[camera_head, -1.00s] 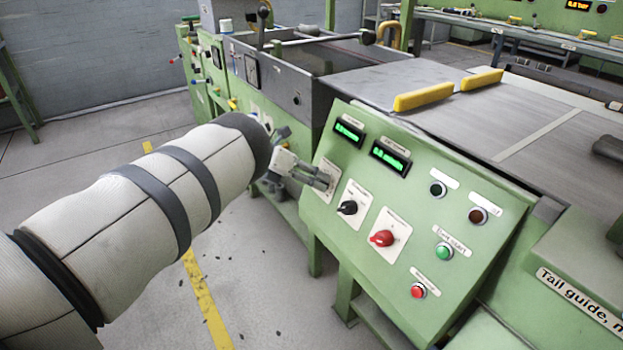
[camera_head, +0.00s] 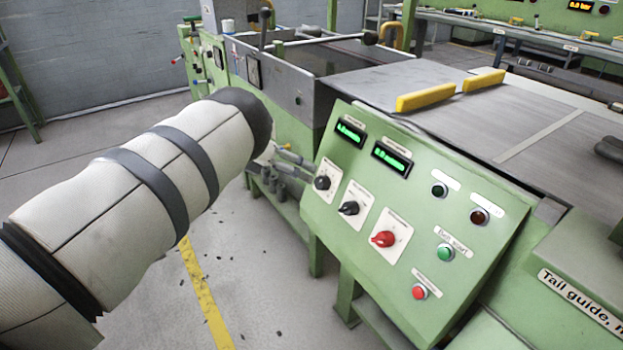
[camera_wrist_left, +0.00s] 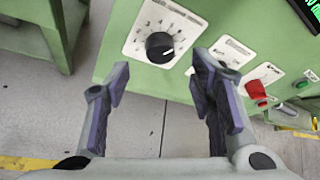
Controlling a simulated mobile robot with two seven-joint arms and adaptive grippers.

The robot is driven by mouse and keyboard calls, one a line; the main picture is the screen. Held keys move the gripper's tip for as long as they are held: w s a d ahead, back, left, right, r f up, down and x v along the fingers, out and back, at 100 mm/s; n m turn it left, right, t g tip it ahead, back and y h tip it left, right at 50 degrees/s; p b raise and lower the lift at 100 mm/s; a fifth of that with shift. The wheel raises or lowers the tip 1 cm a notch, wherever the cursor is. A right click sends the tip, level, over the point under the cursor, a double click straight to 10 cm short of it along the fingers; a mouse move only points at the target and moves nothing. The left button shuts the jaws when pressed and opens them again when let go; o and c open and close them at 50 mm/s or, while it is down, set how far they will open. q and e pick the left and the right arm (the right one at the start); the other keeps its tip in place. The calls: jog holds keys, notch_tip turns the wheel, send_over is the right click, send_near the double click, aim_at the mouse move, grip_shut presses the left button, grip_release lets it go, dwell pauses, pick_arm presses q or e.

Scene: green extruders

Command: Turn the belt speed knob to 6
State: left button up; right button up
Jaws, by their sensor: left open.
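A black knob (camera_head: 322,182) on a white numbered plate sits at the left of the green sloped control panel (camera_head: 455,290). In the left wrist view the same knob (camera_wrist_left: 159,47) shows a white pointer line toward the right of its dial; the exact number it marks is too small to tell. My left gripper (camera_head: 294,168) is open and empty, just left of the knob and apart from it. In the left wrist view its two fingers (camera_wrist_left: 160,85) are spread, with the knob beyond and between them. The knob labels are unreadable. My right gripper is out of view.
A second black knob (camera_head: 349,208) and a red knob (camera_head: 383,239) are to the right. Two green displays (camera_head: 391,160) sit above. Buttons, including a green one (camera_head: 444,252) and a red one (camera_head: 419,292), fill the right side. Open floor lies left of the panel.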

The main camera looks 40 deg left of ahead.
pick_arm(q)
jog(key=v, duration=0.6)
jog(key=shift+s, duration=0.15)
jog(key=shift+a+r, duration=0.1)
